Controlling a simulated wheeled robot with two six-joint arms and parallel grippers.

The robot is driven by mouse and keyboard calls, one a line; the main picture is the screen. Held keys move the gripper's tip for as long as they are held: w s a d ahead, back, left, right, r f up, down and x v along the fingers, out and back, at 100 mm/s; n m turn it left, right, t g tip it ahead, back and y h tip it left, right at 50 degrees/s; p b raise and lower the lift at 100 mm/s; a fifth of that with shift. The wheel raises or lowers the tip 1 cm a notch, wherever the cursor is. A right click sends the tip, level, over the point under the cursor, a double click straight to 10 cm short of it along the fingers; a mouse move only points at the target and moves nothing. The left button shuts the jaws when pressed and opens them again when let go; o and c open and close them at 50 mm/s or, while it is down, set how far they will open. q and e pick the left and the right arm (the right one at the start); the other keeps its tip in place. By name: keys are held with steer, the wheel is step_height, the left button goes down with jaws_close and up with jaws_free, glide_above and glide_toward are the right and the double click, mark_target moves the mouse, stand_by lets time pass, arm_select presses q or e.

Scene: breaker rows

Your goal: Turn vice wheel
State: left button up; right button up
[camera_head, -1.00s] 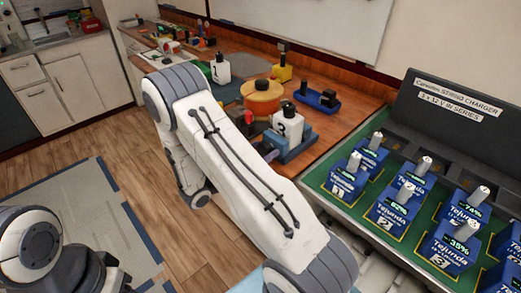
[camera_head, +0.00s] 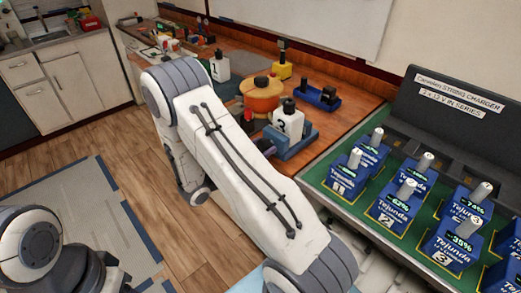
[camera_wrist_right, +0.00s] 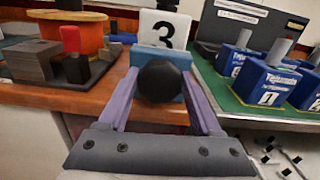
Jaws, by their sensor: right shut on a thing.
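The blue vice (camera_head: 294,143) stands at the front edge of the wooden workbench, with a white block marked 3 (camera_head: 285,124) in it. In the right wrist view the block (camera_wrist_right: 163,30) is straight ahead. A round black knob (camera_wrist_right: 160,82) on the vice's near side, seen end-on, hides most of the blue body behind it. My right gripper (camera_wrist_right: 161,80) has its purple fingers on either side of this knob and is shut on it. In the head view my right arm largely hides this gripper. My left gripper is out of view; only a left arm link shows at lower left.
To the right, numbered blue batteries (camera_head: 393,212) stand on a green charger bench (camera_head: 333,192). The wooden floor left of my right arm is clear.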

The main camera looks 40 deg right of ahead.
steer(key=m+b, duration=0.3)
steer(key=m, duration=0.1)
steer(key=shift+s+f, duration=0.1)
steer(key=shift+f, duration=0.05)
steer(key=shift+m+b, duration=0.5)
steer(key=shift+m, duration=0.3)
steer(key=o, duration=1.4)
steer(key=shift+a, duration=0.1)
